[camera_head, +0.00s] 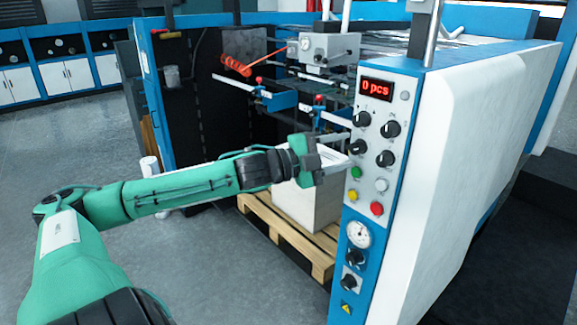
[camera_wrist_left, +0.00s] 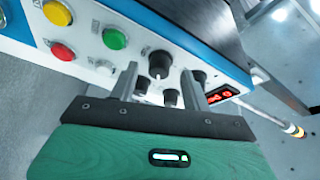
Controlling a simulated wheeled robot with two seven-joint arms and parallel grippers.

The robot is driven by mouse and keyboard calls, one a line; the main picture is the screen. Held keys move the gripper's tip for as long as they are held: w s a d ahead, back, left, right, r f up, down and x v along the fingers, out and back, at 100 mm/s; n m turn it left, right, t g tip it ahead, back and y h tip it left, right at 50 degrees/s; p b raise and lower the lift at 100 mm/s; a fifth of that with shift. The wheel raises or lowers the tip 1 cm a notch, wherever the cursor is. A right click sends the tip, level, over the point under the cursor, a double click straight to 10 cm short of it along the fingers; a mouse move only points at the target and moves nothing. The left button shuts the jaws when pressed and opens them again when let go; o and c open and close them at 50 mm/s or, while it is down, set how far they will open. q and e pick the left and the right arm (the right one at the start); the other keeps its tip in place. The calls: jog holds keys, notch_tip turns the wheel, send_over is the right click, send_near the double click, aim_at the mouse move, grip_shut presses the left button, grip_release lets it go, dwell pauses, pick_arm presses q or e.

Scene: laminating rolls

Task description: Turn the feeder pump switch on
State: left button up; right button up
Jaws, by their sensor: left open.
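The blue-edged control panel (camera_head: 374,226) carries several black rotary knobs. I cannot read the labels, so I cannot tell which one is the feeder pump switch. My left gripper (camera_head: 340,158) is open and empty, at the panel's left side by the lower left knob (camera_head: 357,146). In the left wrist view, the gripper's two fingers (camera_wrist_left: 158,84) point at the panel, with a black knob (camera_wrist_left: 160,63) showing between and beyond their tips. I cannot tell whether they touch it. My right gripper is in neither view.
A red display (camera_head: 376,89) reads "0 pcs". Green (camera_head: 356,173), white (camera_head: 381,185), yellow (camera_head: 352,195) and red (camera_head: 376,208) buttons sit below the knobs. A gauge (camera_head: 358,234) is lower. A wooden pallet (camera_head: 287,236) with a pale stack stands behind the gripper.

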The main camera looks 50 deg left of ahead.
pick_arm(q)
jog(key=shift+s+a+f+b, duration=0.15)
jog(key=shift+s+b, duration=0.2)
jog(key=shift+s, duration=0.2)
jog(key=shift+s+a, duration=0.1)
jog(key=r+p+v, duration=0.1)
jog(key=p+v, duration=0.4)
jog(key=v, duration=0.5)
jog(key=shift+s+a+f, duration=0.15)
jog(key=shift+s+f, duration=0.2)
jog(key=shift+f, duration=0.05)
dwell(0.8)
